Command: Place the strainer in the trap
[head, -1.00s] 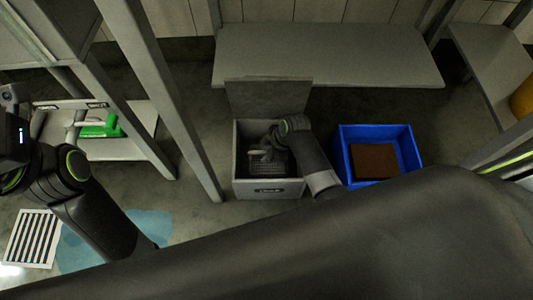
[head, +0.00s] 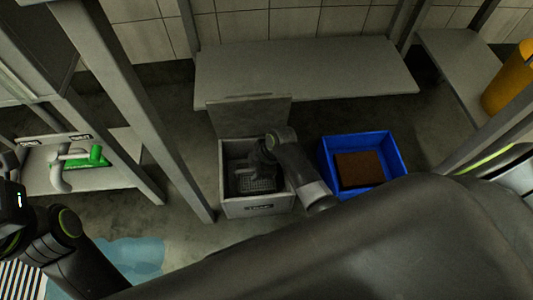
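The trap (head: 258,209) is a grey box on the floor, in the middle of the head view. Its lid (head: 250,117) stands open at the back. The strainer (head: 258,185) is a dark mesh basket inside the trap's opening. My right arm reaches in from the right. My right gripper (head: 252,168) is down in the opening, over or at the strainer. Its fingers are dark and small here, so I cannot tell whether they grip it. My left arm shows at the left edge, but its fingertips are out of the picture.
A blue crate (head: 325,160) with a brown block (head: 359,169) stands right of the trap. A grey bench (head: 305,75) is behind. A metal post (head: 150,120) rises on the left. A green object (head: 98,157) lies on a low shelf. A bluish puddle (head: 135,255) is on the floor.

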